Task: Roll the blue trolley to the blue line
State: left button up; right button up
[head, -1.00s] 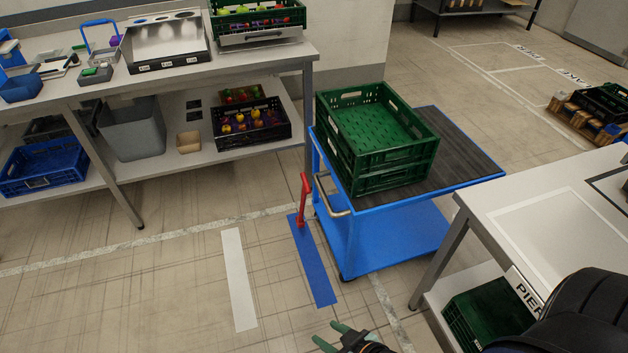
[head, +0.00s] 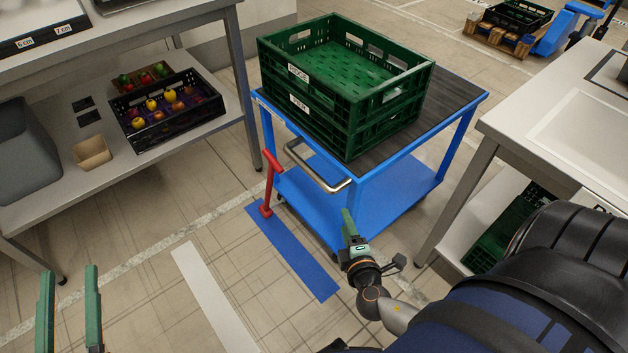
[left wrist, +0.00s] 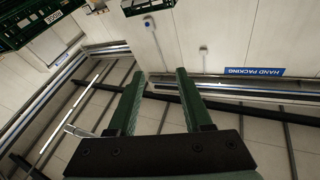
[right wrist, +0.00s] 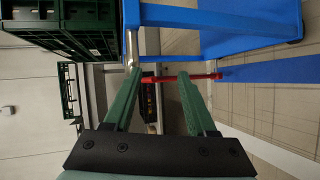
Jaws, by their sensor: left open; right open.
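The blue trolley (head: 375,203) stands between two tables, with green crates (head: 345,85) stacked on its dark top. Its metal push handle (head: 318,168) faces me, and a red lever (head: 269,183) stands at its near left corner. The blue line (head: 293,252) is a floor strip beside the trolley's near end. My right gripper (head: 347,222) is open and empty, just in front of the trolley near the handle. In the right wrist view the handle (right wrist: 131,50) and red lever (right wrist: 180,78) lie beyond its fingers. My left gripper (head: 70,308) is open and empty at the lower left, away from the trolley.
A white strip (head: 215,295) lies left of the blue line. A workbench (head: 125,180) with a crate of fruit (head: 168,110) on its lower shelf stands at the left. Another table (head: 560,110) stands close to the trolley's right. Floor in front is clear.

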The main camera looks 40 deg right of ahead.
aim_at(313, 170)
jog(key=w+n+t+b, duration=0.2)
jog(key=w+b, duration=0.1)
jog(key=w, duration=0.2)
jog(key=w+d+r+n+t+b, duration=0.1)
jog(key=w+n+t+b, duration=0.1)
jog(key=w, duration=0.4)
jog(key=w+d+r+n+t+y+b, duration=0.1)
jog(key=w+n+t+b, duration=0.1)
jog(key=w, duration=0.4)
jog(key=shift+n+b, duration=0.85)
jog(key=shift+n, duration=0.35)
pick_arm(q)
jog(key=s+d+r+m+t+h, duration=0.1)
jog(key=s+r+m+h, duration=0.3)
jog(key=h, duration=0.4)
jog(key=shift+s+d+m+t, duration=0.25)
jog(key=shift+s+m+t, duration=0.25)
jog(key=shift+s+m, duration=0.35)
pick_arm(e)
grip_shut()
